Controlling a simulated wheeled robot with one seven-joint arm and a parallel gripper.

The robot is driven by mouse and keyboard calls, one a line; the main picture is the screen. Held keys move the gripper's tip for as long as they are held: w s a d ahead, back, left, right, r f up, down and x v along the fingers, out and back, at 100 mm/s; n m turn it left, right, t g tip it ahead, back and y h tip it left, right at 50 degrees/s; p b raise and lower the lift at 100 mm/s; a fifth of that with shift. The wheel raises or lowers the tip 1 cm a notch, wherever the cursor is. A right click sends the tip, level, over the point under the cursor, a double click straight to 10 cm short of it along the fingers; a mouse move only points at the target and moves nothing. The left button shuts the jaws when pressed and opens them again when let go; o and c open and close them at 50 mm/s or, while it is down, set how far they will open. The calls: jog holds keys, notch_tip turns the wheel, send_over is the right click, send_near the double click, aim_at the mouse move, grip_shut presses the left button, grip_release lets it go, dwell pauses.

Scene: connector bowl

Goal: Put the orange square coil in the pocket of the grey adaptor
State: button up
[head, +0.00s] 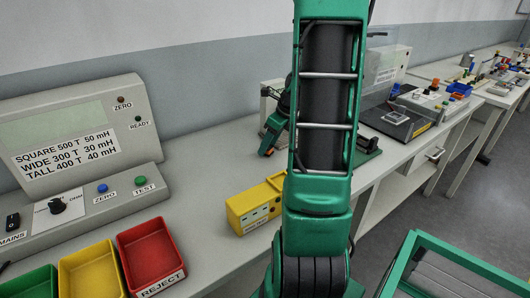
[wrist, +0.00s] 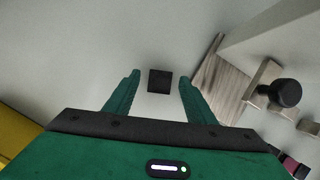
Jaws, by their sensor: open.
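My gripper (wrist: 159,77) is open in the wrist view, its two green fingers apart over a pale surface. A small dark square (wrist: 160,81) shows between the fingertips; I cannot tell whether it is a block or an opening, and no finger visibly touches it. I cannot make out the orange square coil or the grey adaptor in either view.
A yellow box (head: 255,205) stands on the bench left of my arm. Red (head: 152,256) and yellow (head: 91,272) trays and a grey test console (head: 70,135) are at left. The wrist view shows a wood-grained piece (wrist: 212,82) and a black knob (wrist: 285,92) at right.

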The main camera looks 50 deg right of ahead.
jog(key=c, duration=1.2)
jog(key=shift+r, duration=0.15)
